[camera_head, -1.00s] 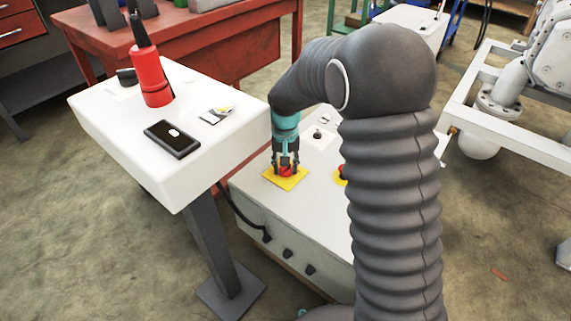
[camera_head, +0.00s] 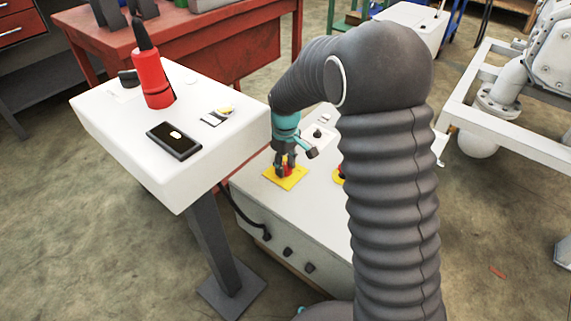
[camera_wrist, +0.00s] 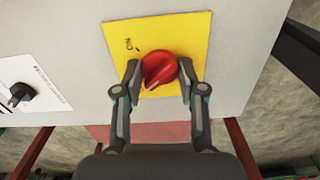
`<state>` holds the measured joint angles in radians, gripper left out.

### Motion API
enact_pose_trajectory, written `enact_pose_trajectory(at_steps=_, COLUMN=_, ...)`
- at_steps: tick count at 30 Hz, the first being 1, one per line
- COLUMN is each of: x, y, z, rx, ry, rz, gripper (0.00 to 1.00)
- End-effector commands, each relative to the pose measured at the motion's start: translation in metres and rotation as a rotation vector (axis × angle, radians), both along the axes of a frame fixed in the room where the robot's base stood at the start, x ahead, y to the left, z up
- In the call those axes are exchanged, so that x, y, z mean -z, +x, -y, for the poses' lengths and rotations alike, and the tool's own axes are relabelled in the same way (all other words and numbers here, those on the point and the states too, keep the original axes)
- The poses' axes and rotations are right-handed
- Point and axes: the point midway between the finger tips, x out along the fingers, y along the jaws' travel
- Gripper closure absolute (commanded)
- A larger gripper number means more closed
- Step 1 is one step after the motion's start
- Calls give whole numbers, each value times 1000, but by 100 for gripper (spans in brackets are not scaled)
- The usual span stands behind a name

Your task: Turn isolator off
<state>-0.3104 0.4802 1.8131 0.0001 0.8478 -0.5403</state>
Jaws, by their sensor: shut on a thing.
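The isolator is a red rotary knob (camera_wrist: 159,69) on a yellow square plate (camera_wrist: 190,30), marked "ON" at its upper left in the wrist view. The plate (camera_head: 297,183) lies on top of a grey-white cabinet in the head view. My gripper (camera_wrist: 160,80) is shut on the red knob, with one finger on each side of it. In the head view my gripper (camera_head: 285,166) comes down from above onto the knob, which is mostly hidden by the fingers. The knob's ridge is tilted in the wrist view.
A black knob (camera_wrist: 20,94) sits on a white plate. A white pedestal (camera_head: 125,145) with a red device (camera_head: 154,82) and a black box (camera_head: 174,141) stands at left.

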Motion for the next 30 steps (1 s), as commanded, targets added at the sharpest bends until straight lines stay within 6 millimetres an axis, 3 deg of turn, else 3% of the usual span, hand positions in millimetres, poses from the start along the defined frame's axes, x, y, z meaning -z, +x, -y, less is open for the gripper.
enact_pose_trajectory(at_steps=21, x=1, y=-1, z=1, rx=-74, ry=-2, rz=-3, gripper=95)
enact_pose_trajectory(at_steps=22, x=1, y=-1, z=1, rx=-74, ry=-2, rz=-3, gripper=55)
enact_pose_trajectory(at_steps=24, x=1, y=-1, z=1, rx=-74, ry=-2, rz=-3, gripper=38)
enact_pose_trajectory(at_steps=30, x=1, y=0, z=0, rx=-73, ry=0, rz=-1, gripper=35)
